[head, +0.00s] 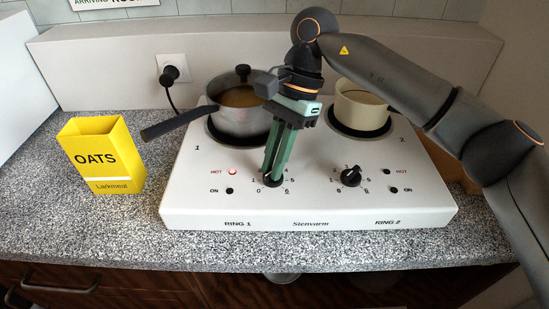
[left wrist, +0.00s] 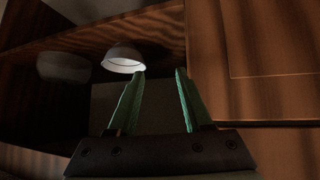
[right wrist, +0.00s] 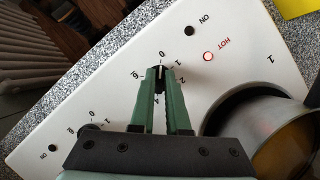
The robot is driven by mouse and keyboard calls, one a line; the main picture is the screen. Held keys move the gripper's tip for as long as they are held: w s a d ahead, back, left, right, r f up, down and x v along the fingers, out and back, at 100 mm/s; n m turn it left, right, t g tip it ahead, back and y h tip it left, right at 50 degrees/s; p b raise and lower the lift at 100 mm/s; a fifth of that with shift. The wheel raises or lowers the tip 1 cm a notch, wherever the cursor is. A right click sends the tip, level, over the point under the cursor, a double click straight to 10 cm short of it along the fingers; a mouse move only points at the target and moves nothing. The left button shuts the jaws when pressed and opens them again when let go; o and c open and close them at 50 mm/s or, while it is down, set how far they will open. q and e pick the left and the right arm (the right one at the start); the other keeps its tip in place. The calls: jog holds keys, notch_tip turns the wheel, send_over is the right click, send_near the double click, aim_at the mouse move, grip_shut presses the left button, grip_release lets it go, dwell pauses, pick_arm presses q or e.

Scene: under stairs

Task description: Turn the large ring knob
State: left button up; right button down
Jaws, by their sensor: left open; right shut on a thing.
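The white two-ring hob (head: 310,212) stands on the counter. My right gripper (head: 272,177) points down and is shut on the black Ring 1 knob (head: 273,183). In the right wrist view this knob (right wrist: 160,72) sits between the fingertips, with a pale mark towards 0; the fingers hide part of it. The Ring 1 HOT light (head: 232,171) glows red. A lidded steel pot (head: 240,118) stands on the left, larger ring. The Ring 2 knob (head: 351,177) is free. My left gripper (left wrist: 160,73) is open and empty, seen only in the left wrist view.
A cream pot (head: 360,108) stands on Ring 2. The steel pot's long handle (head: 178,124) sticks out left. A yellow oats box (head: 102,158) stands left of the hob. A white bowl (left wrist: 123,58) is by wooden cabinetry near my left gripper.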

jog(key=c, duration=0.9)
grip_release()
jog(key=p+v, duration=0.1)
jog(key=v, duration=1.1)
jog(key=shift+r, duration=0.3)
jog(key=shift+s, duration=0.1)
